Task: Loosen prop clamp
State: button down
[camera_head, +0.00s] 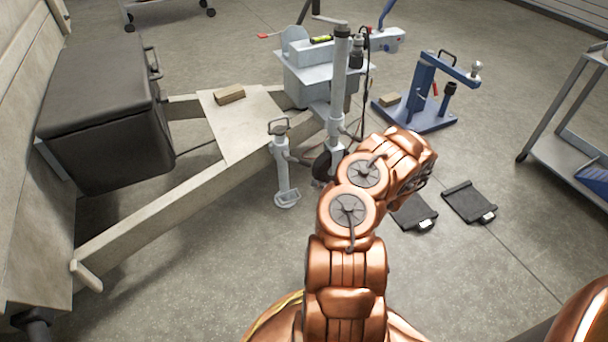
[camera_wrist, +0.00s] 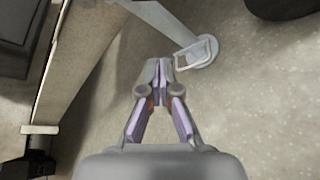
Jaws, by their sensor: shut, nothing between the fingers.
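A grey prop stand (camera_head: 283,172) with a loop handle on top and a flat foot is mounted upright at the side of the trailer frame (camera_head: 170,218). A small clamp lever (camera_head: 305,160) seems to stick out at its right side, but it is too small to tell its setting. In the wrist view the prop's lower tube and foot (camera_wrist: 198,53) show at the top, beyond my fingertips. My gripper (camera_wrist: 160,72) is shut and empty, apart from the prop. In the head view my arm largely hides the gripper.
A taller jockey post (camera_head: 338,90) stands behind the prop at the coupling. A black box (camera_head: 105,115) sits on the frame at left. A blue stand (camera_head: 425,100) and two black scale pads (camera_head: 468,201) are at right. Floor in front of the prop is clear.

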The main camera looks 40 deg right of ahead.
aim_at(298, 160)
dwell(0.3)
jog(key=b+x, duration=0.4)
jog(key=x, duration=0.6)
jog(key=shift+s+d+r+b, duration=0.15)
jog(key=shift+d+r+b, duration=0.65)
jog(key=shift+d+r, duration=0.6)
jog(key=shift+r, duration=0.15)
